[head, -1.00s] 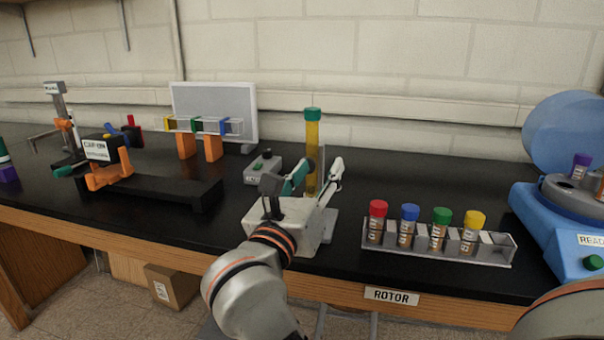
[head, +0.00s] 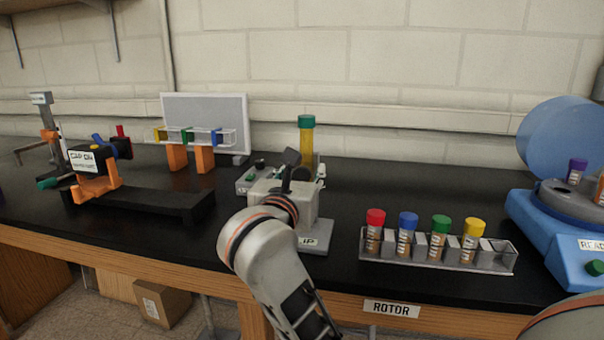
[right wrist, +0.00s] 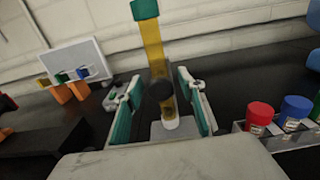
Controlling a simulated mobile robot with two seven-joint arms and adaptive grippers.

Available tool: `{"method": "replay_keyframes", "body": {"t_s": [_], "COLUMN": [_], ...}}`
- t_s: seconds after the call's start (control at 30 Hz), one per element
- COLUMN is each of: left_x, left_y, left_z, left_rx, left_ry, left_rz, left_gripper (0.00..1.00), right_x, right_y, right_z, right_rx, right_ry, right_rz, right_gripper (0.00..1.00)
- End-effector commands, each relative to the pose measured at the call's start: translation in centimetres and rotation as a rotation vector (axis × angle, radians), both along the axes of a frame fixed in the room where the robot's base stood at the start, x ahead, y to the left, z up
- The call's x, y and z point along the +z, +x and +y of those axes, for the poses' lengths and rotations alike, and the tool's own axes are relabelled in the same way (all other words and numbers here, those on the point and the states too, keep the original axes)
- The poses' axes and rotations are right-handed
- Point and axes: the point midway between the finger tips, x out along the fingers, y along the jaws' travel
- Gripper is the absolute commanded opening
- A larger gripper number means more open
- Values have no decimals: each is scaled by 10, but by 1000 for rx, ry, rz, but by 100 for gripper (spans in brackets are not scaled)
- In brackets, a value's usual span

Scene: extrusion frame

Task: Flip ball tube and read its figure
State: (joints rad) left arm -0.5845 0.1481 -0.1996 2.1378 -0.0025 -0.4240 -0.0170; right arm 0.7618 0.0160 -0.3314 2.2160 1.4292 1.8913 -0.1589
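The ball tube (head: 306,140) is tall and amber with a green cap, and stands upright behind my right gripper. In the right wrist view the tube (right wrist: 154,48) rises between or just beyond the open fingers, with no clear contact on either side. A dark round thing (right wrist: 160,90) shows in front of the tube; I cannot tell if it is the ball. The grey base (head: 318,238) under the tube has a label, partly hidden, ending in "IP". My right gripper (head: 296,172) is open, its green-padded fingers (right wrist: 159,86) apart. My left gripper is not in view. No figure is readable.
A clear rack (head: 436,262) with red, blue, green and yellow capped tubes stands right of the base. A blue centrifuge-like machine (head: 550,222) is at the far right. A small grey box (head: 246,184), a cuvette stand (head: 204,160) and a black-orange rig (head: 96,188) are left.

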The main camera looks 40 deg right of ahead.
Motion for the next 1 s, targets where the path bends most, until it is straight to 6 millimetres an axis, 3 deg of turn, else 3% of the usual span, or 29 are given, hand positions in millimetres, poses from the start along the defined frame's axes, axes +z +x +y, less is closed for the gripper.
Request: {"method": "replay_keyframes", "body": {"t_s": [0.2, 0.33, 0.37, 0.73, 1.0], "left_x": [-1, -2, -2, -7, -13], "left_y": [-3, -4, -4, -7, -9], "left_z": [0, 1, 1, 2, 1], "left_rx": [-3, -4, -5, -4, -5], "left_ry": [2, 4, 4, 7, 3], "left_rz": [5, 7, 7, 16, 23], "left_gripper": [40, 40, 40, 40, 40], "right_x": [0, 0, 0, -2, -5], "right_y": [0, 0, 0, 0, 1], "right_z": [0, 0, 0, 0, 0], "right_rx": [-1, -1, -1, -1, -1], "right_ry": [0, -1, -1, 25, 132], "right_rz": [0, 1, 1, -27, -148], "right_gripper": [37, 3, 0, 0, 0]}}
